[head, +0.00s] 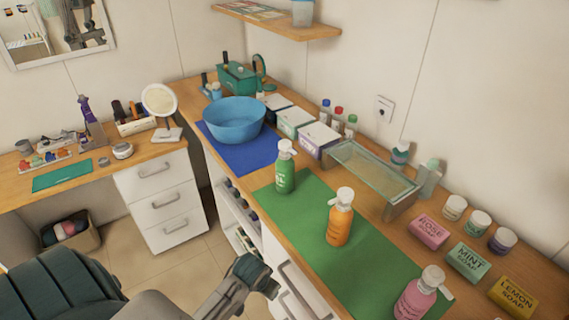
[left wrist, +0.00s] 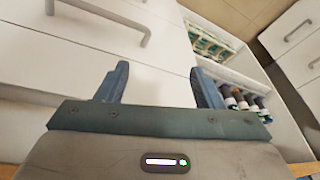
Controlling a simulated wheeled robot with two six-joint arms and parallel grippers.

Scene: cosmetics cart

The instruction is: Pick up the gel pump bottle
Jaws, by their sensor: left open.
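Three pump bottles with white tops stand upright on the green mat (head: 325,230): a green one (head: 285,172) at the back, an orange one (head: 341,220) in the middle and a pink one (head: 418,296) at the front. Their labels are too small to tell which one holds gel. My left gripper (head: 268,284) is in front of the cart's drawers, below the counter top and apart from the bottles. In the left wrist view its two fingers (left wrist: 161,82) are spread with nothing between them. My right gripper is not in view.
A glass-topped tray (head: 372,172) stands behind the bottles. Soap boxes (head: 468,262) and small jars (head: 479,222) stand to the right. A blue bowl (head: 234,120) sits on a blue mat further back. Drawer handles (head: 300,300) stick out near my left gripper.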

